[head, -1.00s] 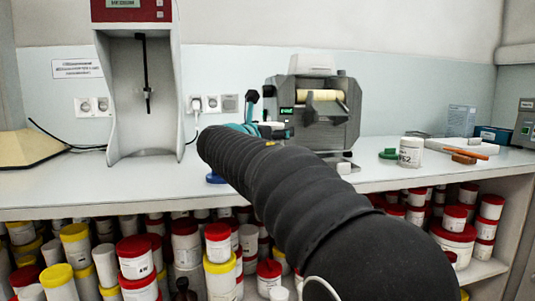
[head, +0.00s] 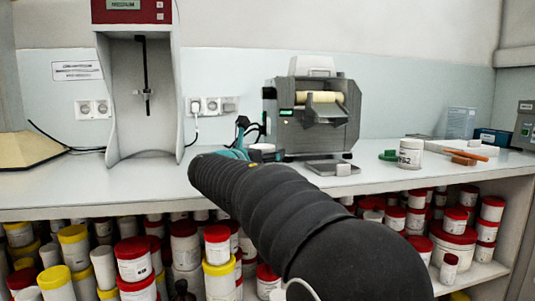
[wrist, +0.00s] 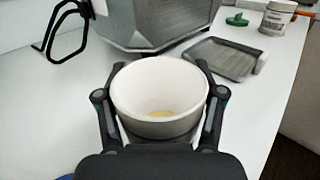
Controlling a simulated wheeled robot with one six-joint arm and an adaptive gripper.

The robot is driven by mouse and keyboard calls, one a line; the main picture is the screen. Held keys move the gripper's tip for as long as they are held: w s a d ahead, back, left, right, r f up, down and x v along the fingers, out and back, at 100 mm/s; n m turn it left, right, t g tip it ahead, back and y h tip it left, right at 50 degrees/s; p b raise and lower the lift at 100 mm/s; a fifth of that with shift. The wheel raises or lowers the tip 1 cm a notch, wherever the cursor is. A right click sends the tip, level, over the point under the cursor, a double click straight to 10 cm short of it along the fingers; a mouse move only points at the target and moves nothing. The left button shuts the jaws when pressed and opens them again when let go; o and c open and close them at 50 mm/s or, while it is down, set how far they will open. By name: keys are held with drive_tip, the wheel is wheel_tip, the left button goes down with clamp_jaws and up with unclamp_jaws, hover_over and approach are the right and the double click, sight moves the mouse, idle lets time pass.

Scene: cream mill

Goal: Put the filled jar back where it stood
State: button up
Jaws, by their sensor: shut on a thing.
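My gripper (wrist: 160,98) is shut on a white jar (wrist: 150,88) in the wrist view, with a finger on each side. The jar is open and upright, and a little pale yellow cream lies at its bottom. In the head view my gripper (head: 240,150) is left of the mill and mostly hidden behind my arm; a small part of the jar (head: 263,148) shows. The grey three-roll mill (head: 322,112) stands behind and to the right. Its flat grey plate (head: 328,168) is empty, and also shows in the wrist view (wrist: 225,58).
A white labelled jar (head: 410,153), a green lid (head: 388,155) and an orange-brown item (head: 464,159) are at the right of the counter. A tall grey dispenser-like machine (head: 110,100) stands left. Shelves below hold several lidded jars. The white counter (head: 80,185) is clear front left.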

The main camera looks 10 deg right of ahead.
drive_tip(key=o, duration=1.1)
drive_tip(key=shift+r, duration=0.15)
drive_tip(key=v, duration=1.2)
